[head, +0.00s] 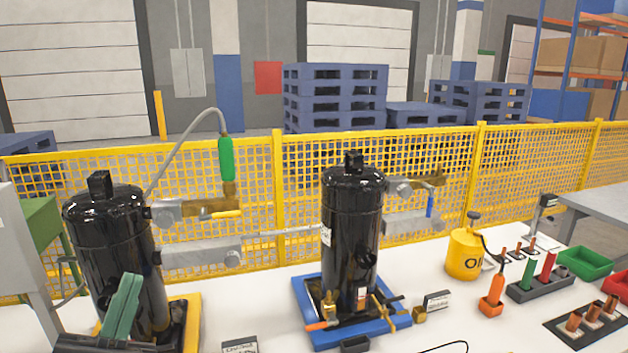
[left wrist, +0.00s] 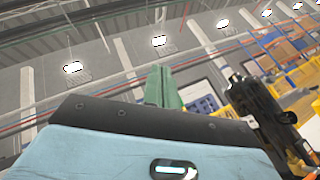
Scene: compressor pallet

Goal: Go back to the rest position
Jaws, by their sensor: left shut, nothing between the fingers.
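My left gripper (head: 123,308) shows at the lower left of the head view, with green fingers pointing up. The fingers are together with nothing between them. The green fingers also show in the left wrist view (left wrist: 163,90), pointing up toward the ceiling. In the head view the gripper stands in front of the left black compressor (head: 110,235) and hides part of its lower body; I cannot tell whether they touch. A second black compressor (head: 345,230) stands upright on a blue pallet (head: 312,290). My right gripper is not in view.
A yellow oil can (head: 464,255), an orange bottle (head: 491,306), a dark tool holder (head: 540,286) and a green bin (head: 584,263) stand on the white table at right. A yellow mesh fence (head: 430,155) runs behind. A hose with a green handle (head: 226,158) rises near the left compressor.

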